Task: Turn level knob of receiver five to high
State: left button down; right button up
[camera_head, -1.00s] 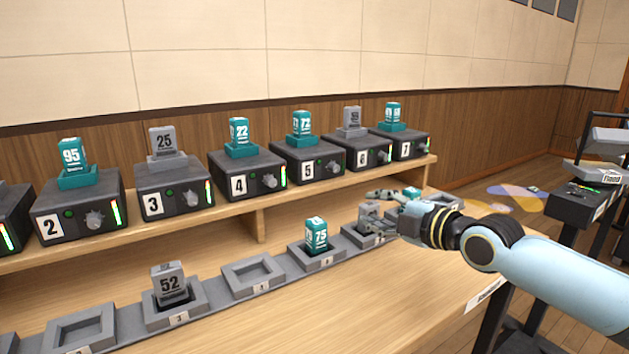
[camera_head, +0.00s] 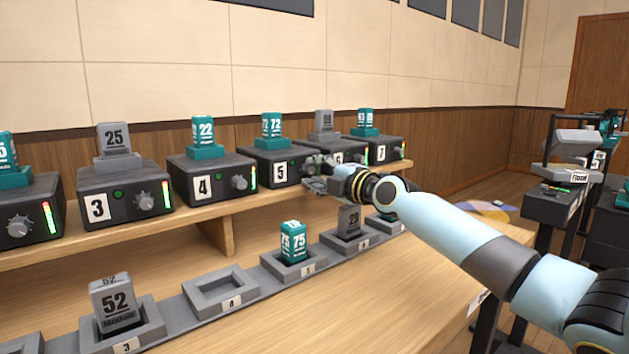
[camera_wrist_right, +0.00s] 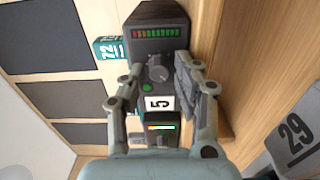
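Receiver five (camera_head: 265,167), a dark box with a "5" label and a teal 72 module on top, stands on the shelf between receivers 4 and 6. My right gripper (camera_head: 316,172) is at its front right and hides its knob in the head view. In the right wrist view, receiver five (camera_wrist_right: 146,20) shows its round grey level knob (camera_wrist_right: 158,72), between the two spread fingers of my right gripper (camera_wrist_right: 160,80). The fingers appear open and empty; contact with the knob cannot be told. Its light bar (camera_wrist_right: 157,32) shows green with red-orange at one end. My left gripper is out of view.
Receiver 4 (camera_head: 203,185) stands left, receiver 6 partly hidden and receiver 7 (camera_head: 381,152) right. Below the shelf, a tray row holds a teal 75 module (camera_head: 293,240), a grey 52 module (camera_head: 112,305) and an empty slot (camera_head: 221,287). The tabletop in front is clear.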

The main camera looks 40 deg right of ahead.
jog(key=shift+w, duration=0.3)
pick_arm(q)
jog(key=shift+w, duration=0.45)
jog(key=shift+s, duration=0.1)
pick_arm(e)
grip_shut()
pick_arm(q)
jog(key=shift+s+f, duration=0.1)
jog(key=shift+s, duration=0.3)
